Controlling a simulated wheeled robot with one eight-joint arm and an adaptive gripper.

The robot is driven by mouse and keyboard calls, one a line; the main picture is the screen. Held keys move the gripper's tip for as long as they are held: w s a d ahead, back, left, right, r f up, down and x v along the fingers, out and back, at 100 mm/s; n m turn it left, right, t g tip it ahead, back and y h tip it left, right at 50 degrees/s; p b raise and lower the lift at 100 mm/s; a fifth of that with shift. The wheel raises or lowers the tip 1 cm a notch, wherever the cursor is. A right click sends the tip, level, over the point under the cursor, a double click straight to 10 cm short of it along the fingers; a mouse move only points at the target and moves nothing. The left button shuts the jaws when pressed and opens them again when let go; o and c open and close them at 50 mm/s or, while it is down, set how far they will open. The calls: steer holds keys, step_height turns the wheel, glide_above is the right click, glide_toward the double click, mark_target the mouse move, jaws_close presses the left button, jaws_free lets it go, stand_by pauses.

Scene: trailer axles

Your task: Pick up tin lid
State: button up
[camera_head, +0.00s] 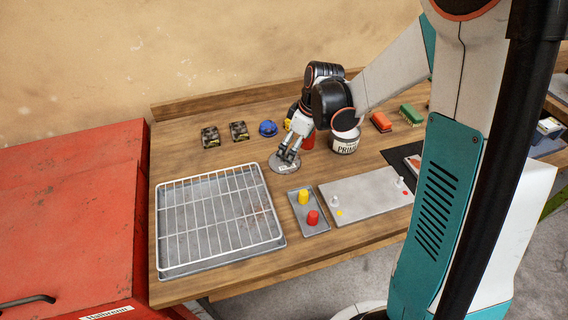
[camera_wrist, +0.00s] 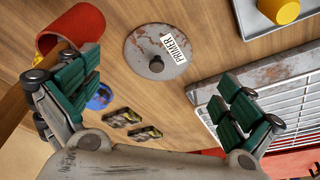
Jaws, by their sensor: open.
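The tin lid is a round grey, rust-stained disc with a dark knob and a white PRIMER label. It lies flat on the wooden bench in the wrist view (camera_wrist: 135,41) and is partly covered by my gripper in the head view (camera_head: 286,169). My gripper (camera_head: 289,156) points down over the lid. In the wrist view my gripper (camera_wrist: 158,98) is open, its green-padded fingers wide apart with nothing between them. The lid shows beyond the fingers, apparently untouched. The open-looking tin labelled PRIM (camera_head: 345,144) stands behind and to the right.
A wire rack on a metal tray (camera_head: 215,215) lies left of the lid. A small tray (camera_head: 308,228) with yellow and red pegs and a grey board (camera_head: 365,200) lie in front. A red cylinder (camera_wrist: 72,28) and a blue object (camera_head: 267,128) are close by.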

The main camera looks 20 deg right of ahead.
mark_target(286, 156)
steer(key=shift+w+a+b+x, duration=0.15)
steer(key=shift+b+x, duration=0.5)
steer(key=shift+x, duration=0.9)
steer(key=shift+w+a+b+x, duration=0.1)
steer(key=shift+w+b+x, duration=0.35)
steer(key=shift+x, duration=1.1)
steer(key=shift+s+r, duration=0.2)
steer(key=shift+s, duration=0.15)
steer(key=c, duration=1.5)
